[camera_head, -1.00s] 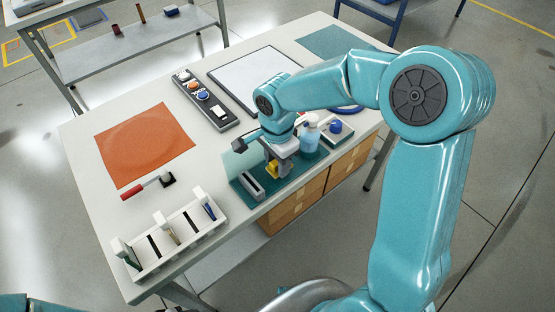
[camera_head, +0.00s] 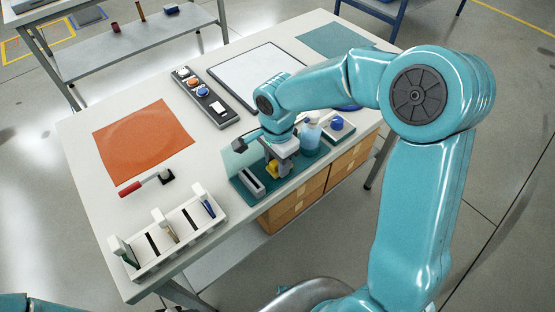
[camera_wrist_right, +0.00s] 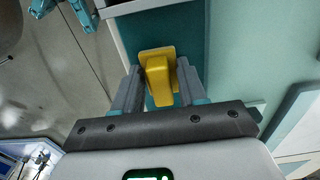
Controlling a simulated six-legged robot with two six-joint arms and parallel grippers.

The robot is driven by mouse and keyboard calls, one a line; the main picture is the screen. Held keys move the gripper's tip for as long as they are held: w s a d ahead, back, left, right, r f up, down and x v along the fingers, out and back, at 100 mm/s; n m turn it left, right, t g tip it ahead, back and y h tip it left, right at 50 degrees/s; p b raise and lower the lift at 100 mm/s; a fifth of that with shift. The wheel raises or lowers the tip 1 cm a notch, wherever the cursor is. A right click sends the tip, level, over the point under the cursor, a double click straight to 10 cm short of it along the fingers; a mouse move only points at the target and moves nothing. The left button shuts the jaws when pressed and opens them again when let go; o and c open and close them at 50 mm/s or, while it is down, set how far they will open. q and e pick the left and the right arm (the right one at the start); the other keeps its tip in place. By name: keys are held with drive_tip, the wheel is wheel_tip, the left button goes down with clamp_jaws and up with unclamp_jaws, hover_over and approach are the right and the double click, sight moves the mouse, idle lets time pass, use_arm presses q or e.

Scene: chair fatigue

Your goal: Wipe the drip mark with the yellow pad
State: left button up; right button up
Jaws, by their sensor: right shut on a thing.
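The yellow pad (camera_head: 272,169) is a small yellow plate with a grip block. It is at the teal mat (camera_head: 246,190) near the table's front right edge. My right gripper (camera_head: 277,163) is shut on its block. In the right wrist view the pad's block (camera_wrist_right: 158,78) sits between the two grey fingers (camera_wrist_right: 157,92). I cannot tell whether the pad touches the mat. A pale green upright panel (camera_head: 236,158) stands just left of the gripper. I cannot make out a drip mark in either view. My left gripper is not in view.
A white rack (camera_head: 172,243), a red-handled tool (camera_head: 131,189), an orange mat (camera_head: 146,140) and a button strip (camera_head: 207,97) are further left. A blue-knobbed box (camera_head: 337,128) is to the right.

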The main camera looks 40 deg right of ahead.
sight(265, 180)
drive_tip(key=shift+f+b, duration=0.3)
drive_tip(key=shift+f, duration=0.15)
drive_tip(key=shift+r, duration=0.1)
drive_tip(key=shift+s+a+b, duration=0.2)
drive_tip(key=shift+a+b, duration=0.35)
drive_tip(key=shift+a, duration=1.45)
drive_tip(key=shift+b, duration=0.3)
drive_tip(key=shift+d+f, duration=0.2)
drive_tip(key=shift+d, duration=1.75)
drive_tip(key=shift+c, duration=0.4)
drive_tip(key=shift+f, duration=0.1)
drive_tip(key=shift+w+r+p, duration=0.15)
drive_tip(key=shift+r+p, duration=1.8)
drive_tip(key=shift+r, duration=1.15)
